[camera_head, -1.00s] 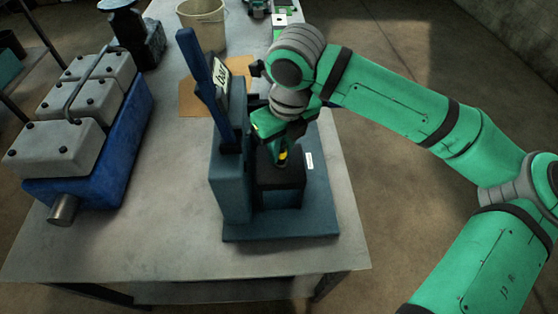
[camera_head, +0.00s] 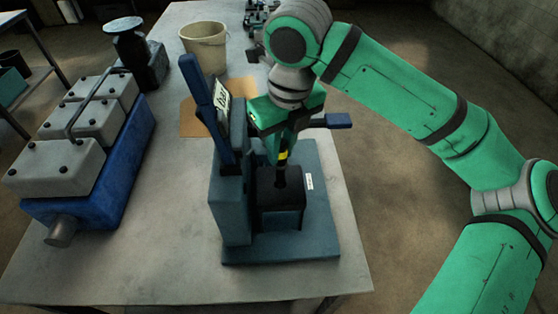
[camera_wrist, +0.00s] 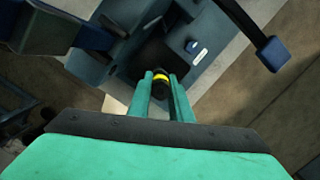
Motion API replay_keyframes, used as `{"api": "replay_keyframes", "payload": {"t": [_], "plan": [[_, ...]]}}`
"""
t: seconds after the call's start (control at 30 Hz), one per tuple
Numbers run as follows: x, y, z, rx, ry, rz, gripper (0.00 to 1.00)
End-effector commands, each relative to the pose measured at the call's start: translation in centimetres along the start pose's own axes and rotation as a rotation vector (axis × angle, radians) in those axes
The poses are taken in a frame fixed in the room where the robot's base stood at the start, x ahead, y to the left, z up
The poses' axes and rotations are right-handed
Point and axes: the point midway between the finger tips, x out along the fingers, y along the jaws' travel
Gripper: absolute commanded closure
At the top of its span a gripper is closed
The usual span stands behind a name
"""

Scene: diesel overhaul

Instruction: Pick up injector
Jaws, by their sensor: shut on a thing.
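The injector (camera_head: 282,172) is a slim dark part with a yellow band. My gripper (camera_head: 279,152) is shut on it from above, over the black block of the blue-grey test stand (camera_head: 232,190). In the wrist view the two green fingers (camera_wrist: 161,86) close on either side of the injector (camera_wrist: 160,76) at its yellow band. The injector looks upright. Its lower end is at or just above the block's top; I cannot tell whether it is still inside.
The stand has a tall blue lever and a second lever with a blue handle (camera_head: 335,121) to the right of my gripper. A blue engine with grey covers (camera_head: 92,185) stands left. A bucket (camera_head: 204,48) and a dark jar-like device (camera_head: 142,55) stand behind. The table front is clear.

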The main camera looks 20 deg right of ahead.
Motion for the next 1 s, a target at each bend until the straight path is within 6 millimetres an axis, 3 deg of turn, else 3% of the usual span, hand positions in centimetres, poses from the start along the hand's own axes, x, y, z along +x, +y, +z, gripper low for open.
{"api": "replay_keyframes", "payload": {"t": [0.3, 0.57, 1.0], "plan": [[-4.8, 0.0, 0.8, -0.001, -0.003, 0.000, 1.00], [-5.2, 2.3, -3.2, -0.004, -0.002, 0.000, 1.00], [-6.4, 7.0, -11.3, -0.002, -0.002, -0.002, 1.00]]}}
